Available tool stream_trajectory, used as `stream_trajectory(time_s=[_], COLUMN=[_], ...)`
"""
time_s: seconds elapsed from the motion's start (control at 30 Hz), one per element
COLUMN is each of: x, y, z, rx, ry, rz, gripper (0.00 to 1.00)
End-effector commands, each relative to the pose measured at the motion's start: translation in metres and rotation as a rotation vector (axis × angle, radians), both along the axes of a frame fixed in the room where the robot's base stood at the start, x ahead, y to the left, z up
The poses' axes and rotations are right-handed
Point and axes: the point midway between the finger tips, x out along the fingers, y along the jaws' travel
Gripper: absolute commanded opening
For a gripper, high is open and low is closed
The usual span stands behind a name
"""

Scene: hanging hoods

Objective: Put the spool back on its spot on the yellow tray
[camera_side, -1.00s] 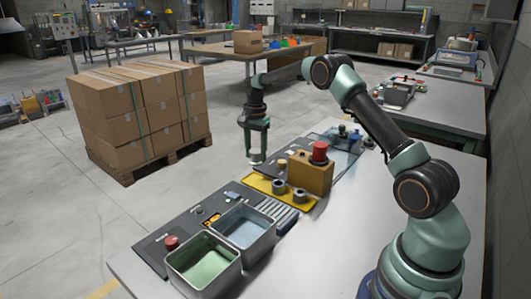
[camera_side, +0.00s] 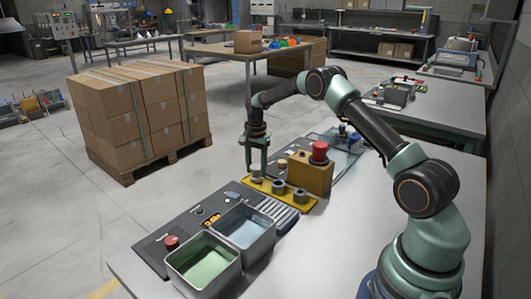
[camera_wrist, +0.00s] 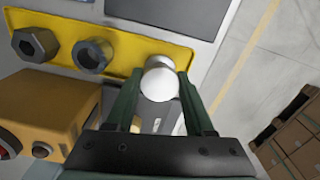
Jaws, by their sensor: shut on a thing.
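The spool (camera_wrist: 160,82) is a pale, silvery-white round piece. My gripper (camera_wrist: 158,90) is shut on it, with one dark green finger on each side. In the side view my gripper (camera_side: 256,174) points down at the far left end of the yellow tray (camera_side: 309,206), holding the spool (camera_side: 257,178) low there. I cannot tell whether the spool touches the tray. In the wrist view the spool overlaps the tray's (camera_wrist: 125,62) end.
An ochre box (camera_side: 311,176) with a red button (camera_side: 319,152) stands right behind the tray. A dark control panel (camera_side: 190,228) and two metal bins, one green inside (camera_side: 203,262) and one blue-grey inside (camera_side: 243,232), lie in front. The bench's right side is clear.

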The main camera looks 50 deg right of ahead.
Motion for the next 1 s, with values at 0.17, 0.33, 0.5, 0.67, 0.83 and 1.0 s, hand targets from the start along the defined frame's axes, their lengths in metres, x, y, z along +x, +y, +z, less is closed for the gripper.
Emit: stream_trajectory(time_s=[0.17, 0.33, 0.5, 0.67, 0.83, 1.0], x=[0.0, 0.0, 0.0, 0.0, 0.0, 0.0], y=[0.0, 0.0, 0.0, 0.0, 0.0, 0.0], z=[0.0, -0.002, -0.005, -0.008, -0.012, -0.011], rx=[0.0, 0.0, 0.0, 0.0, 0.0, 0.0], ry=[0.0, 0.0, -0.001, 0.0, 0.0, 0.0], rz=[0.0, 0.0, 0.0, 0.0, 0.0, 0.0], gripper=[0.0, 0.0, 0.0, 0.0, 0.0, 0.88])
